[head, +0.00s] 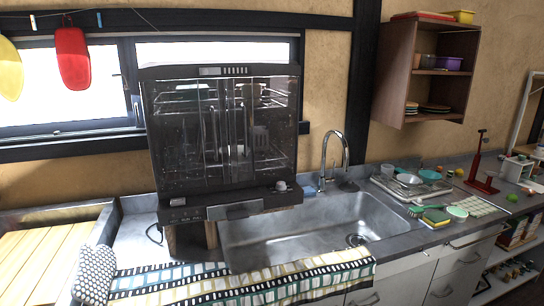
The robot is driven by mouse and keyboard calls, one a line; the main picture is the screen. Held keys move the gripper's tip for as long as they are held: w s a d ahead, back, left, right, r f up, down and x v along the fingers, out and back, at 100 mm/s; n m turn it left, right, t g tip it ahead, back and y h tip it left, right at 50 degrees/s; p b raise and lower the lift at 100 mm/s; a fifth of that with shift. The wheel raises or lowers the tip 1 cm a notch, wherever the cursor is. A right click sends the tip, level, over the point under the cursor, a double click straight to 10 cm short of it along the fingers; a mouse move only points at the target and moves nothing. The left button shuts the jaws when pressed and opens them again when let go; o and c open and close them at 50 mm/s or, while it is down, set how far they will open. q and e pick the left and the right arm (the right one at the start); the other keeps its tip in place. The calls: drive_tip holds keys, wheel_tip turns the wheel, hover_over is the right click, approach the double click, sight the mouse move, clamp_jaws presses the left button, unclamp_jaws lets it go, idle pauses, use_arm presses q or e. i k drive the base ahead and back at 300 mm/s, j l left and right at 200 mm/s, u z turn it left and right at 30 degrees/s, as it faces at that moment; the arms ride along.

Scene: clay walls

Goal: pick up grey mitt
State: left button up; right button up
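A grey-and-white patterned mitt (95,274) rests at the left front of the counter, at the lower left of the head view. It leans upright beside the left end of a patterned towel (240,284). Its lower end runs close to the bottom edge of the picture. Neither of my grippers is in view.
A black glass-fronted dish appliance (185,140) stands behind the towel. A steel sink (290,232) with a tap (335,150) lies to its right. A slatted wooden surface (40,262) lies left of the mitt. Dishes and a sponge (436,217) crowd the right counter.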

sight(94, 277)
drive_tip(key=u, duration=1.25)
